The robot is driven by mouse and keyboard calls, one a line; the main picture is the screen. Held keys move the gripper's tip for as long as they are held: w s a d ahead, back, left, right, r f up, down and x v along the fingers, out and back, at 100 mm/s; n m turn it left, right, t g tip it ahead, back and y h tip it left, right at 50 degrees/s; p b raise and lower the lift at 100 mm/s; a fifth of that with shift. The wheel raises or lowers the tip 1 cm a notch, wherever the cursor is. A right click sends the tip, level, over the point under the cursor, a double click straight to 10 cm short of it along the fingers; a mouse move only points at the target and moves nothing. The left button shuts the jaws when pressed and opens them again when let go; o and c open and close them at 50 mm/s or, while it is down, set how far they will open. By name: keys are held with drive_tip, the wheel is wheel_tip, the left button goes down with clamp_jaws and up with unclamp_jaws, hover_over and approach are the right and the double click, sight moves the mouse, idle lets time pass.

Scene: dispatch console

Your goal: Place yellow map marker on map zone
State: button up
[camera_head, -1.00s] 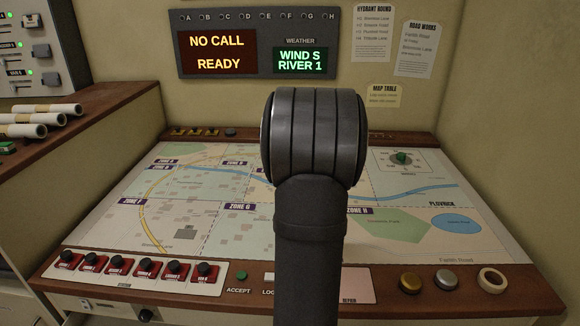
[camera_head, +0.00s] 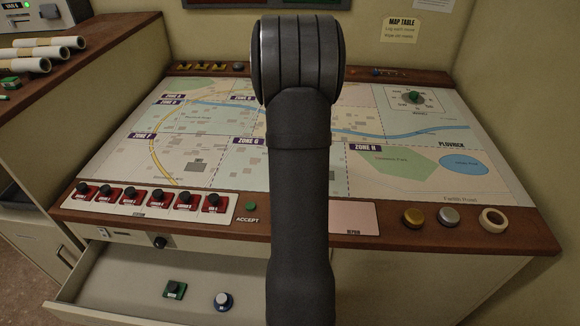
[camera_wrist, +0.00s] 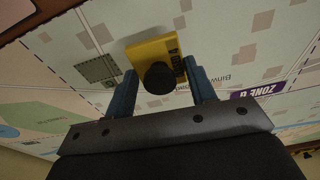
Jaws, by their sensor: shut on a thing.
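The yellow map marker (camera_wrist: 146,50), a block with a round black knob, shows in the wrist view. My gripper (camera_wrist: 160,68) is shut on it, with a blue finger on either side. Behind it lies the printed map; I cannot tell whether the marker touches it. A purple zone label (camera_wrist: 262,91) shows upside down to the right of the marker. In the head view the map (camera_head: 490,190) fills the tabletop, with the Zone G label (camera_head: 250,142) and Zone H label (camera_head: 366,148) visible. My arm hides my gripper and the map's middle there.
Red unit markers (camera_head: 131,195) line the front left edge. A gold button (camera_head: 413,216), silver button (camera_head: 449,216) and tape roll (camera_head: 494,220) sit at front right.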

drive_tip(key=shift+f, duration=1.9)
drive_tip(key=shift+f, duration=0.1)
drive_tip(key=shift+f, duration=0.1)
drive_tip(key=o, duration=1)
drive_tip(key=r, duration=0.3)
drive_tip(key=s+r, duration=0.1)
drive_tip(key=r, duration=0.7)
drive_tip(key=shift+s+r, duration=0.15)
drive_tip(key=shift+r, duration=0.05)
drive_tip(key=shift+s+r, duration=0.1)
drive_tip(key=shift+r, duration=0.35)
drive_tip(key=c, duration=0.4)
